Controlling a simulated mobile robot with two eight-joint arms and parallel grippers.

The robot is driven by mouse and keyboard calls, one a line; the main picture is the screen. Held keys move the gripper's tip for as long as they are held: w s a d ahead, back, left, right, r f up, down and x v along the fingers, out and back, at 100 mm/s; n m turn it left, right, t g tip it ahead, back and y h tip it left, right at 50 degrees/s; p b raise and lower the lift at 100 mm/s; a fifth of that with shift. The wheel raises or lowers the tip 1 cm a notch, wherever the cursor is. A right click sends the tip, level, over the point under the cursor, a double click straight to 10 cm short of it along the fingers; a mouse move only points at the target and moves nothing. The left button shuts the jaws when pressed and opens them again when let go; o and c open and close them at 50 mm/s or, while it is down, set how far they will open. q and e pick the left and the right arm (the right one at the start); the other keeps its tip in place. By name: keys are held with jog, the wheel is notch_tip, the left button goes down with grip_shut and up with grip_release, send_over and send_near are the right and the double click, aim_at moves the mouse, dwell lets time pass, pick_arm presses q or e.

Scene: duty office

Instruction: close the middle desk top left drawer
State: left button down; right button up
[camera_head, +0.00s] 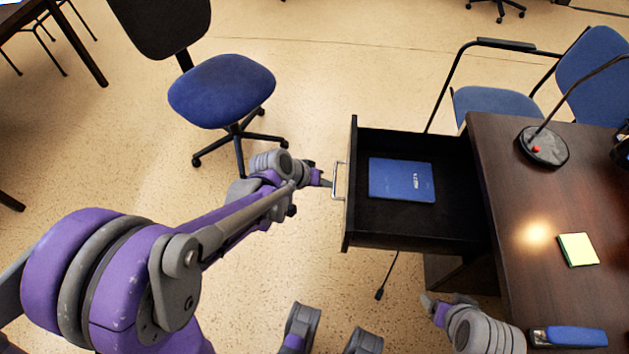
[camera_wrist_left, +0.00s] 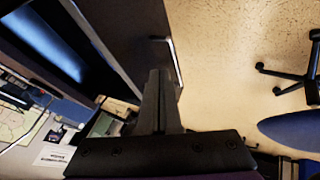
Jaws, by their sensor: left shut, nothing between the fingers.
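The drawer (camera_head: 420,235) of the dark wooden desk (camera_head: 515,240) stands pulled out, its open top showing a blue book (camera_head: 401,179) on its floor. Its black front with the metal handle (camera_head: 339,181) faces left, towards my left arm. My left gripper (camera_head: 326,182) is shut and empty, its tips right at the handle; I cannot tell whether they touch it. In the left wrist view the shut fingers (camera_wrist_left: 158,98) point at the drawer front (camera_wrist_left: 128,35), close to the handle (camera_wrist_left: 176,62). My right gripper (camera_head: 446,301) is low by the desk's near side; its jaws are unclear.
A blue swivel chair (camera_head: 222,90) stands on the open floor at upper left. A blue armchair (camera_head: 500,103) is behind the desk. A lamp base (camera_head: 543,147), a yellow notepad (camera_head: 578,249) and a blue stapler-like object (camera_head: 568,337) are on the desk.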

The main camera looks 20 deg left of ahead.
pick_arm(q)
jog(key=shift+w+d+r, duration=0.1)
jog(key=shift+w+d, duration=0.1)
jog(key=shift+d, duration=0.7)
jog(key=shift+w+d+r, duration=0.1)
jog(key=shift+w+d, duration=0.1)
jog(key=shift+d, duration=0.65)
jog(key=shift+d, duration=0.1)
jog(key=w+d, duration=0.3)
jog(key=d, duration=0.7)
jog(key=w+d, duration=0.3)
jog(key=d, duration=0.7)
jog(key=w+d, duration=0.3)
jog(key=d, duration=0.7)
jog(key=shift+d+p, duration=0.3)
jog(key=shift+d, duration=0.1)
